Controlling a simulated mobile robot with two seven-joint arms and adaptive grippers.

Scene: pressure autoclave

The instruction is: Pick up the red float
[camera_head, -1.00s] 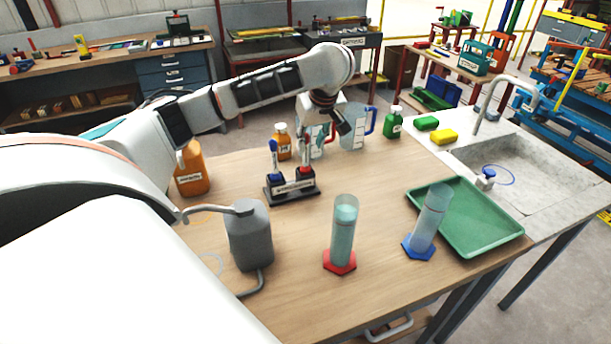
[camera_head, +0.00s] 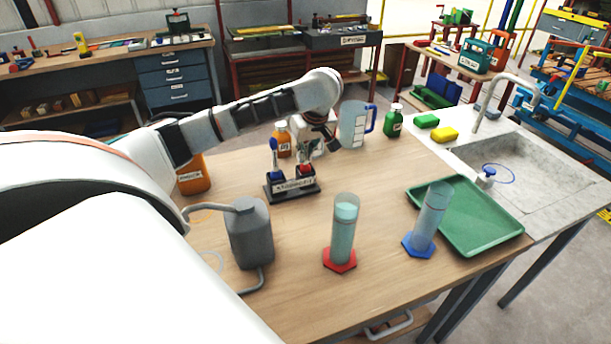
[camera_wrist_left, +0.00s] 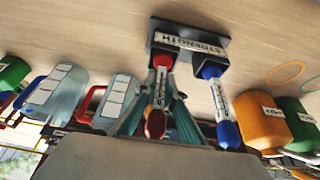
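The red float (camera_head: 305,169) stands in a black holder (camera_head: 293,191) on the wooden bench, to the right of the blue float (camera_head: 274,160). The holder's label reads STRENGTH in the left wrist view. My left gripper (camera_head: 306,152) points down over the red float and hides its upper part in the head view. In the left wrist view, the red float (camera_wrist_left: 156,122) is between the two fingers, which stand apart on either side of its stem; I see no clear contact. The blue float (camera_wrist_left: 226,130) is just outside the fingers. My right gripper is not in view.
A jug with a blue handle (camera_head: 355,126) and an orange bottle (camera_head: 283,142) stand behind the holder. A grey canister (camera_head: 250,235), a red-based cylinder (camera_head: 342,240) and a blue-based cylinder (camera_head: 428,225) stand in front. A green tray (camera_head: 480,236) lies at right.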

